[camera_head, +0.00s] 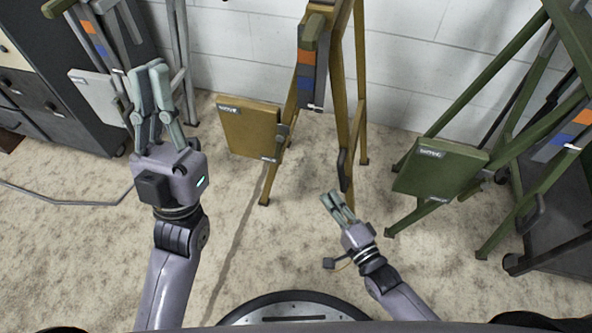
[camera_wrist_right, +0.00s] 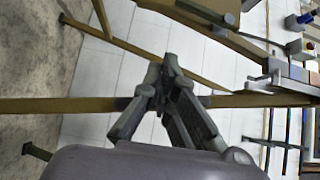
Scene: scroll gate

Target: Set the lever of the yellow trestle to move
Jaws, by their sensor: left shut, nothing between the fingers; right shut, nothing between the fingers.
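The yellow trestle (camera_head: 356,90) stands in the middle of the head view against the wall. A yellow panel (camera_head: 250,130) with a "MOVE" label hangs at its left, with a dark fitting at the panel's right edge. A grey strip (camera_head: 307,85) with orange and blue patches and a small pale pin is above and right of the panel. I cannot tell clearly which part is the lever or how it is set. My right gripper (camera_head: 335,203) is shut and empty, low in front of the trestle; its fingers (camera_wrist_right: 160,85) show before a yellow bar. My left gripper (camera_head: 149,72) is shut and empty, left of the panel.
A green trestle (camera_head: 440,170) with a similar panel and patches stands at the right. A grey trestle (camera_head: 95,92) is at the left, partly behind my left gripper. A dark drawer cabinet (camera_head: 45,85) is at far left.

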